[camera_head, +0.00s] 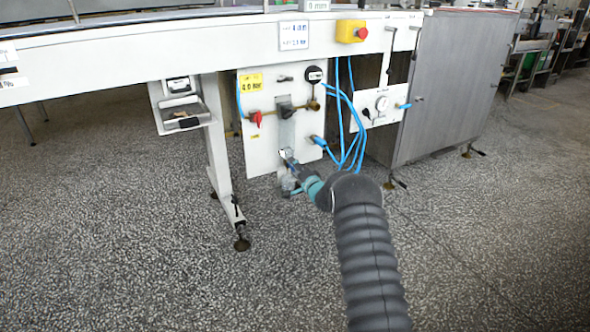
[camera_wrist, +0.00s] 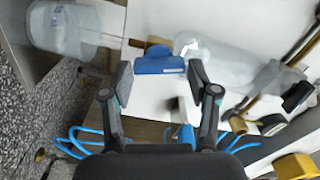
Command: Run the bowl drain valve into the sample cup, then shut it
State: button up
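My gripper (camera_wrist: 160,84) is open in the wrist view, its two fingers apart with nothing held between them. A blue valve handle (camera_wrist: 160,64) lies just ahead, across the gap between the fingertips; I see space on both sides of it. A clear bowl (camera_wrist: 228,66) is beside the handle, to its right. A clear cup (camera_wrist: 62,30) is at the upper left, apart from the gripper. In the head view my gripper (camera_head: 303,183) is at the lower edge of the white valve panel (camera_head: 265,155); it largely hides the handle and the cup.
Blue hoses (camera_head: 352,140) hang right of the gripper. An emergency stop (camera_head: 351,31) is above. A frame leg (camera_head: 222,165) stands left, a steel cabinet (camera_head: 450,85) right. The floor in front is clear.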

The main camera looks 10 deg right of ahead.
jog(key=shift+o, duration=0.8)
jog(key=shift+s, duration=0.15)
jog(key=v, duration=1.2)
dwell(0.8)
